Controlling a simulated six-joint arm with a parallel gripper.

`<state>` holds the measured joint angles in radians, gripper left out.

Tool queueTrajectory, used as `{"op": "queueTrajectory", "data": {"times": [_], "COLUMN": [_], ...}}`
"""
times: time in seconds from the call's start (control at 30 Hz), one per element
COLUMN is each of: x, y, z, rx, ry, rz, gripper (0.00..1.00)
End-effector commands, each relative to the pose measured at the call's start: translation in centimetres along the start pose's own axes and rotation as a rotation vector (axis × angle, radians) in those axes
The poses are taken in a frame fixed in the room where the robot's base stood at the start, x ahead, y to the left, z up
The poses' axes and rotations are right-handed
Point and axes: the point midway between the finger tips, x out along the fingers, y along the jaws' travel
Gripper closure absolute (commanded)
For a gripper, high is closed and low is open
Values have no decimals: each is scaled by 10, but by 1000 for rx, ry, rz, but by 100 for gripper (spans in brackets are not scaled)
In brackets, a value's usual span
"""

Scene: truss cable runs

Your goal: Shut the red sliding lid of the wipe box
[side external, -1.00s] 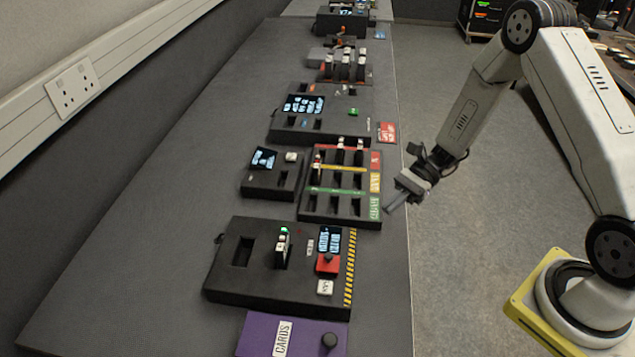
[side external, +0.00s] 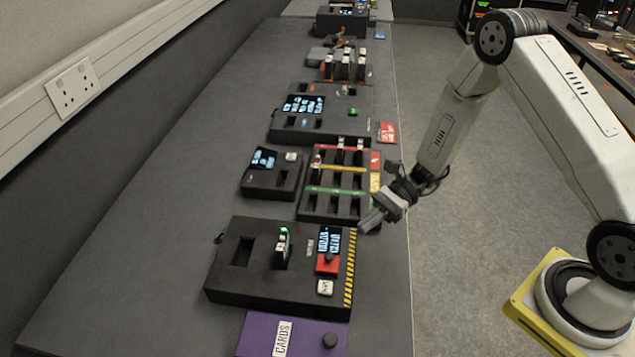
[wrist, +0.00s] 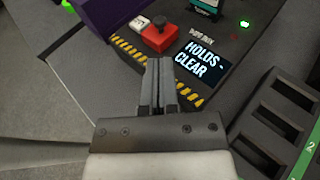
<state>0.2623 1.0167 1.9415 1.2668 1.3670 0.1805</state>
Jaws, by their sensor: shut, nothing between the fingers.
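The black wipe box (side external: 225,278) stands near the front of the bench, with a yellow-and-black striped right edge. Its red sliding lid (side external: 322,267) has a black knob and sits between the lit screen (side external: 330,240) and a white button (side external: 325,287), which shows uncovered. In the wrist view the red lid (wrist: 160,40) is above my fingertips, beside the white button (wrist: 139,23). The screen there reads "HOLDS CLEAR". My gripper (side external: 369,222) is shut and empty, above and just beyond the box's striped edge, apart from the lid. It also shows in the wrist view (wrist: 161,65).
A purple box (side external: 258,335) marked CARDS, with a dark knob, is in front of the wipe box. A slotted box with coloured strips (side external: 312,211) stands behind, near my gripper. A black-and-silver module (side external: 282,250) stands upright in the wipe box.

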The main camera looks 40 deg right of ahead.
Motion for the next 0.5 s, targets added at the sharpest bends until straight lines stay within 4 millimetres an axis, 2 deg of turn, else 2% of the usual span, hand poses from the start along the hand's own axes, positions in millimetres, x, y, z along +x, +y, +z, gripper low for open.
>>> {"op": "queueTrajectory", "data": {"times": [0.3,0.5], "x": [46,66], "y": [1,0], "z": [0,0], "rx": [0,1], "ry": [1,0], "rz": [4,1], "gripper": [100,100]}}
